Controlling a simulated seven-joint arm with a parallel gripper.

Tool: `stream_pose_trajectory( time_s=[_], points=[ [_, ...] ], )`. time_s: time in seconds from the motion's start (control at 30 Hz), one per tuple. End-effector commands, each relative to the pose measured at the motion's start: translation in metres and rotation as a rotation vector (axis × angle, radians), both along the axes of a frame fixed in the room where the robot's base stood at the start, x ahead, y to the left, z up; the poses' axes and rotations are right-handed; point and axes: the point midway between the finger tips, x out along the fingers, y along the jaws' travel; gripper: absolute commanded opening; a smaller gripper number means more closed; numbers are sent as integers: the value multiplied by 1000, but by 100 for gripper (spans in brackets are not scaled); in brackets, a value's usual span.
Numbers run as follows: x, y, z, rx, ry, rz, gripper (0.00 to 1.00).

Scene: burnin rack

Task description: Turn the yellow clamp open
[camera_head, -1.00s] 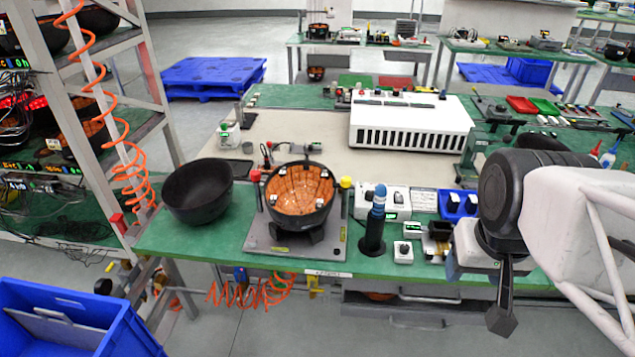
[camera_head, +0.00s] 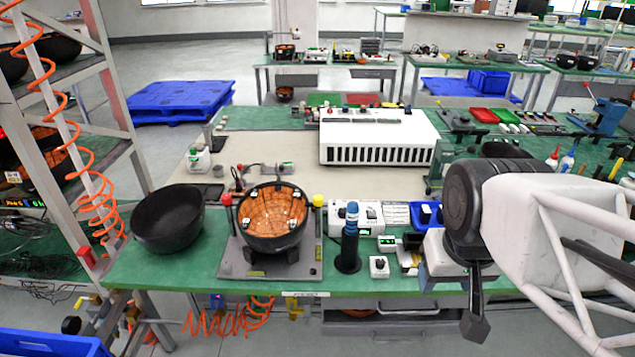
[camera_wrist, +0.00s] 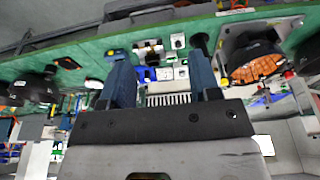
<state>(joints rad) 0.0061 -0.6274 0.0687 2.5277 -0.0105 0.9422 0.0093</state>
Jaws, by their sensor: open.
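The yellow clamp knob (camera_head: 318,201) stands at the right edge of a grey fixture plate (camera_head: 296,268) on the green bench. A black bowl with an orange segmented lining (camera_head: 272,215) sits on that plate, left of the yellow knob. A red knob (camera_head: 226,200) stands on the bowl's other side. My gripper (camera_head: 475,325) hangs at the bench's front edge, well to the right of the clamp and apart from it. In the wrist view my gripper (camera_wrist: 165,82) shows two blue fingers spread apart with nothing between them. The lined bowl (camera_wrist: 258,68) appears there upside down at the right.
An empty black bowl (camera_head: 168,220) stands left of the fixture. A dark cylinder with a blue top (camera_head: 349,240), a small white button box (camera_head: 379,266) and white instruments (camera_head: 368,216) stand right of it. A white slotted box (camera_head: 375,138) lies behind. Shelving is at the left.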

Motion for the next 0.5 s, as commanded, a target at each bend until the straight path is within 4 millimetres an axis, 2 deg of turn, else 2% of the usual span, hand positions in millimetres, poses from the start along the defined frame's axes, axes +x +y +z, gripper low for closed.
stream_pose_trajectory(
  time_s=[0.27, 0.5],
  points=[
    [30, 7, 8, -16, 19, 95, 57],
    [76, 19, 16, -40, 45, 246, 57]
  ],
)
